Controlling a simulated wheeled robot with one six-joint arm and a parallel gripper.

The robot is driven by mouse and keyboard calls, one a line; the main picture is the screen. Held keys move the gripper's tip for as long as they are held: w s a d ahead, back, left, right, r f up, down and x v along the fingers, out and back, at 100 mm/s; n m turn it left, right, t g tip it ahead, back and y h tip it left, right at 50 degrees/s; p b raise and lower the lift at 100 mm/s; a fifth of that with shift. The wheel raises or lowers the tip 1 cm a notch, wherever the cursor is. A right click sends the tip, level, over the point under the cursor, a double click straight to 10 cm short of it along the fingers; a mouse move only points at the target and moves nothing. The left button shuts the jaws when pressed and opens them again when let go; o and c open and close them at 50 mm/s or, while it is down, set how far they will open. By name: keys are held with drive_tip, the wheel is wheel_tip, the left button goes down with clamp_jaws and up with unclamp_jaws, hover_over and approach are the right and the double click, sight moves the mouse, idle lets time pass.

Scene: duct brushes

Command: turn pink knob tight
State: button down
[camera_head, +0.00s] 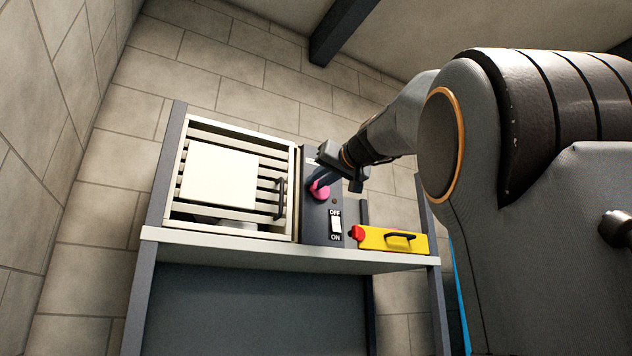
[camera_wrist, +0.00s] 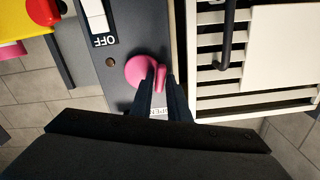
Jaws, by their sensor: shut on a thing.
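The pink knob (camera_head: 318,190) is round with a raised grip bar and sits on a dark grey control panel (camera_head: 313,228). In the wrist view the pink knob (camera_wrist: 144,72) is partly covered by my fingers. My gripper (camera_head: 322,180) reaches in from the right, and its two fingers (camera_wrist: 163,82) are shut on the knob's raised bar.
A slatted cage door (camera_head: 186,212) with a white plate (camera_head: 218,175) and a dark handle (camera_head: 281,198) is left of the panel. A yellow block (camera_head: 420,244) with a red end and black handle is to the right. All stand on a pale shelf (camera_head: 270,252).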

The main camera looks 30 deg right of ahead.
drive_tip(key=m, duration=0.4)
drive_tip(key=shift+d+m, duration=0.1)
drive_tip(key=shift+m, duration=0.2)
drive_tip(key=m+p, duration=0.1)
drive_tip(key=m, duration=0.5)
drive_tip(key=m+p, duration=0.2)
drive_tip(key=m, duration=0.5)
drive_tip(key=m+p, duration=0.2)
drive_tip(key=m, duration=0.5)
drive_tip(key=shift+f, duration=0.4)
drive_tip(key=m, duration=0.4)
drive_tip(key=shift+f+m, duration=0.1)
drive_tip(key=shift+m, duration=2)
